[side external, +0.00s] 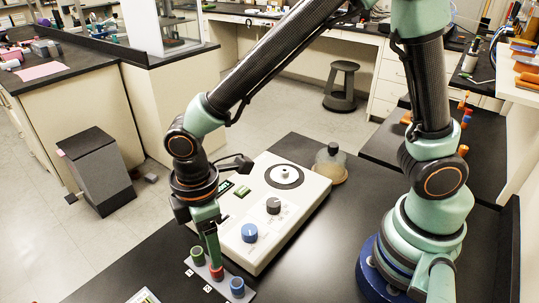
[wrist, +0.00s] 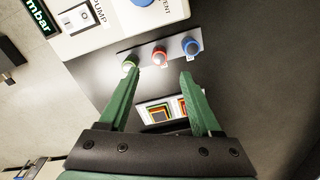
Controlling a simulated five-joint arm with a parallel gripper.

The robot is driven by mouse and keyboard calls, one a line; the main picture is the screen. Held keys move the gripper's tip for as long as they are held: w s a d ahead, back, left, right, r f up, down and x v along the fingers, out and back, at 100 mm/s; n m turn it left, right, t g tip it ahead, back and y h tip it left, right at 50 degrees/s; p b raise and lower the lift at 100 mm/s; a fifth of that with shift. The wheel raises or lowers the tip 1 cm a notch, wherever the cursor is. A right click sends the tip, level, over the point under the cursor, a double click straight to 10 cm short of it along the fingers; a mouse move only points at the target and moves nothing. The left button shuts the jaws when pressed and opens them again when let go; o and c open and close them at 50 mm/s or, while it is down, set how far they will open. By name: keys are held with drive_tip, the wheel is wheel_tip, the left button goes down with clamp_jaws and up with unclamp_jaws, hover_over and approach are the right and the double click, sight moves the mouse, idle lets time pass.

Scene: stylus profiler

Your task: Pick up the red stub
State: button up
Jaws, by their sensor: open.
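The red stub (side external: 217,273) stands in the middle of a row on a dark grey strip, between a green stub (side external: 197,257) and a blue stub (side external: 237,288). In the wrist view the red stub (wrist: 160,56) lies just beyond the gap between my fingertips. My gripper (wrist: 160,74) is open and empty, pointing toward the row. Its left fingertip appears close to the green stub (wrist: 129,66), and the right one is just short of the blue stub (wrist: 190,47). In the side view my gripper (side external: 215,262) hides part of the red stub's top; contact cannot be told.
A white instrument (side external: 262,240) with a blue knob (side external: 250,233), a dark knob (side external: 273,205) and a round stage stands behind the row. A small panel with coloured squares (wrist: 165,112) lies on the near side.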

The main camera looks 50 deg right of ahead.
sight(217, 271)
drive_tip(key=shift+d+f, duration=0.15)
drive_tip(key=shift+f, duration=3.35)
clamp_jaws()
